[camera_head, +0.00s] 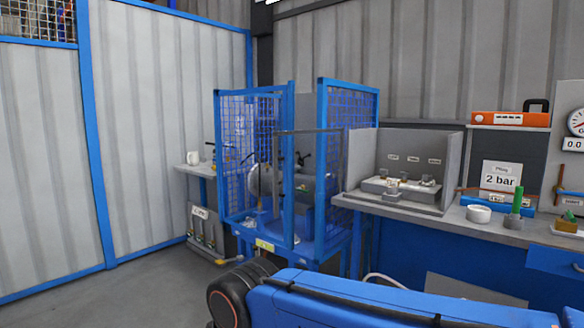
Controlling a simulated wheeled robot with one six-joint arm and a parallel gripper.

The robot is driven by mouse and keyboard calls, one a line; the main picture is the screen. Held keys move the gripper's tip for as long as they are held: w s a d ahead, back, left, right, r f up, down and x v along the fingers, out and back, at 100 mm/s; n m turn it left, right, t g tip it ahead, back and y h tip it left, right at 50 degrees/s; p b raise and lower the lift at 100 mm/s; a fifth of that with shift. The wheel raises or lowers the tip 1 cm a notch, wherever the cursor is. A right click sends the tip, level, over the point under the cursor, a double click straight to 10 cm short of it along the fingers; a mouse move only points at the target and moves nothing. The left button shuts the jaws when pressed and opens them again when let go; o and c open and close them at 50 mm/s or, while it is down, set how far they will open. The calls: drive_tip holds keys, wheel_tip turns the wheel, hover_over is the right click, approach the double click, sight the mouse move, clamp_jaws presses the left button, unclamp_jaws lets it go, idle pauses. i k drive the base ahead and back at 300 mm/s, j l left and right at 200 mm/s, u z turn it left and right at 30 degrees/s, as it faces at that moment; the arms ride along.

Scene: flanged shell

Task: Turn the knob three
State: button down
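My gripper is not in view. No knob can be clearly identified as knob three. A grey open-fronted booth (362,160) stands on the workbench, with three small labels on its back wall, too small to read. Inside it is a light block (375,186) with several small metal fittings (392,187) on top; I cannot tell whether these are knobs.
A blue mesh cage (322,170) surrounds a machine left of the workbench (470,228). A white bowl (478,213), a green post (518,199) and a "2 bar" sign (501,178) are at the right. The grey floor (150,295) at lower left is clear.

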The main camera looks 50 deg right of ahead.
sight(426, 178)
drive_tip(key=i, duration=1.65)
drive_tip(key=i+j+z, duration=0.1)
drive_tip(key=i+z, duration=0.3)
drive_tip(key=i+j+z, duration=0.2)
drive_tip(key=i+z, duration=0.25)
drive_tip(key=z, duration=2.2)
drive_tip(key=j, duration=0.1)
